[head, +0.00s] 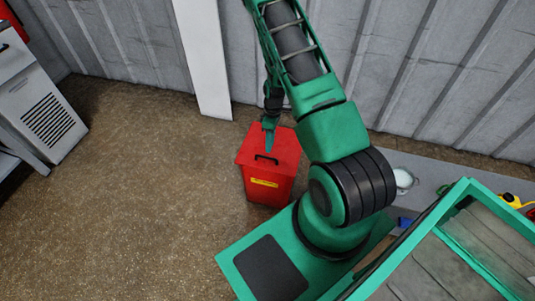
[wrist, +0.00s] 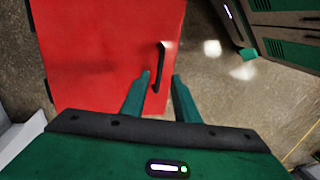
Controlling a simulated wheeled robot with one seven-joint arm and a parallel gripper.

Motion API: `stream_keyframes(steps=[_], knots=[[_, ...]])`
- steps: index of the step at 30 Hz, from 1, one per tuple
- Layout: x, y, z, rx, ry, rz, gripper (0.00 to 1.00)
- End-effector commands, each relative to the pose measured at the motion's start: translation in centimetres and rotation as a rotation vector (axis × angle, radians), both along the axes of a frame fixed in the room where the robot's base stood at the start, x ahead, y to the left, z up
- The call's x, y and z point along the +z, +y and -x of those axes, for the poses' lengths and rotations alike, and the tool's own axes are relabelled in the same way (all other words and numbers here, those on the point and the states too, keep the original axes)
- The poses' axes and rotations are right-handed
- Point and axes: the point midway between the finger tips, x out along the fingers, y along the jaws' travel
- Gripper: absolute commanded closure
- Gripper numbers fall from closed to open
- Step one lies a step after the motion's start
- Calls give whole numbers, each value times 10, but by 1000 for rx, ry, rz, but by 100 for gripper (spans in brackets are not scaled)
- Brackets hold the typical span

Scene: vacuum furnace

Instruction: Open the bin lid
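The red bin (head: 265,188) stands on the floor with its flat lid (head: 285,144) shut. A yellow label is on its front. A black bar handle (head: 266,158) is on the lid near the front edge. In the wrist view the lid (wrist: 95,60) fills the upper left and the handle (wrist: 159,67) lies near its right edge. My gripper (head: 269,132) is over the lid, behind the handle in the head view. In the wrist view my gripper (wrist: 162,77) has its two green fingers apart, with the handle showing between them. I cannot tell whether they touch it.
A corrugated wall with a white post (head: 203,60) rises behind the bin. A grey vented cabinet (head: 40,105) is at the left. A low grey ledge (head: 440,180) is at the right. The brown floor left of the bin is clear.

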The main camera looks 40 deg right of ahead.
Motion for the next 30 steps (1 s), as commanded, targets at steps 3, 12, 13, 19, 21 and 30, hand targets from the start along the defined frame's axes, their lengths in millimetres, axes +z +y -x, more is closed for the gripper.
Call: stream_keyframes(steps=[3, 12, 13, 19, 21, 30], knots=[[-22, 4, 3, 0, 3, 0, 72], [-53, 9, 6, -1, 0, 0, 72], [-54, 9, 6, -1, 0, 0, 72], [-57, 9, 7, -1, -1, 0, 72], [-56, 9, 7, -1, -1, 0, 72], [-56, 9, 7, -1, 0, 1, 100]])
